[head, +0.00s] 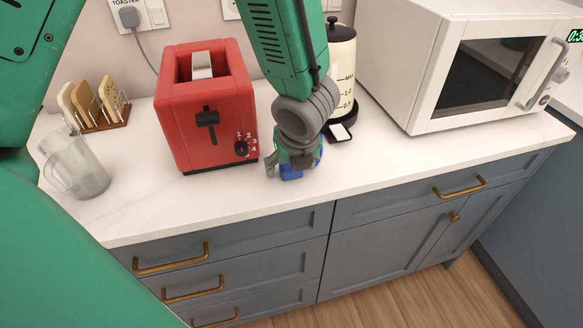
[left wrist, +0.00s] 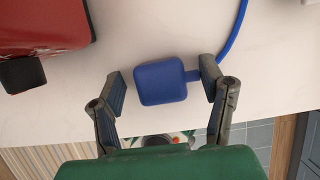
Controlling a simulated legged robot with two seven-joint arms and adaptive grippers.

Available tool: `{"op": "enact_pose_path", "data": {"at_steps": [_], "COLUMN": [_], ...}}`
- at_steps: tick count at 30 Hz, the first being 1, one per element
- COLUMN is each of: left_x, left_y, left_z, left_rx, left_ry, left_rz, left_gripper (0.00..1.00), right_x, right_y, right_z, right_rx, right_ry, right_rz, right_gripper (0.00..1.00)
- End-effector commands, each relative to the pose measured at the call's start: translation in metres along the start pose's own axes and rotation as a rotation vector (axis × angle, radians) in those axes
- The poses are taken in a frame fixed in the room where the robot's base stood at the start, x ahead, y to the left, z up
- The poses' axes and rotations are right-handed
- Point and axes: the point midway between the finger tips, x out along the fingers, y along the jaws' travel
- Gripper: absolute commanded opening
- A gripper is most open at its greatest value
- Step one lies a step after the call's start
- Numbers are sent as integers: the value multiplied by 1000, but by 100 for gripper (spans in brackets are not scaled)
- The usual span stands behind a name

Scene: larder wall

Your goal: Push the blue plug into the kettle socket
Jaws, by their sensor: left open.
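The blue plug (left wrist: 162,83) lies on the white counter, with its blue cord (left wrist: 233,35) running off its right side and up in the left wrist view. My left gripper (left wrist: 168,92) is open, with one finger on each side of the plug. A gap shows at the left finger; the right finger is by the cord end, and contact there cannot be told. In the head view the plug (head: 291,174) is partly hidden below my left gripper (head: 293,166). The cream and black kettle (head: 342,62) stands behind my arm. No socket labelled for the kettle is readable. My right gripper is not in view.
The red toaster (head: 205,115) stands close left of my gripper. Its grey plug (head: 130,17) is in the wall socket marked TOASTER. Other sockets (head: 231,9) are partly hidden. A glass jug (head: 75,168), a toast rack (head: 105,117) and a microwave (head: 440,60) also stand on the counter.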

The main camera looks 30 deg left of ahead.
Motion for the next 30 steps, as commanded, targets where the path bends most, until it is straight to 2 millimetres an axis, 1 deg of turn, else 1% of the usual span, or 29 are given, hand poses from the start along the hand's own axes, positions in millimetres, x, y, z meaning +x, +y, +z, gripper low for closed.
{"op": "enact_pose_path", "data": {"at_steps": [1, 2, 3, 5, 14, 17, 20, 24, 27, 30], "left_x": [0, 0, 0, 0, -1, -8, -24, -52, -70, -82], "left_y": [0, 0, 0, 0, 0, 0, 0, -1, 0, -1], "left_z": [0, 0, 0, 0, 0, 4, 10, 22, 29, 34], "left_rx": [0, 0, 0, 0, -1, -3, -4, -4, -5, -2], "left_ry": [0, 0, 0, 0, 0, -1, -2, -1, 0, 0], "left_rz": [0, 0, 0, 0, 0, -1, -3, -4, -3, -3], "left_gripper": [60, 50, 36, 15, 14, 14, 14, 14, 14, 14], "right_x": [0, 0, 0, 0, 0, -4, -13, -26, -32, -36], "right_y": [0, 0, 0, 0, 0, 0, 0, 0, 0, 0], "right_z": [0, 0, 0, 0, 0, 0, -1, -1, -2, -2], "right_rx": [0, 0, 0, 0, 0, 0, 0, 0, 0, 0], "right_ry": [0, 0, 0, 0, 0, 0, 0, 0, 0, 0], "right_rz": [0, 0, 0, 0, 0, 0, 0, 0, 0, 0], "right_gripper": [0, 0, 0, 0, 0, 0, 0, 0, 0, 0]}}
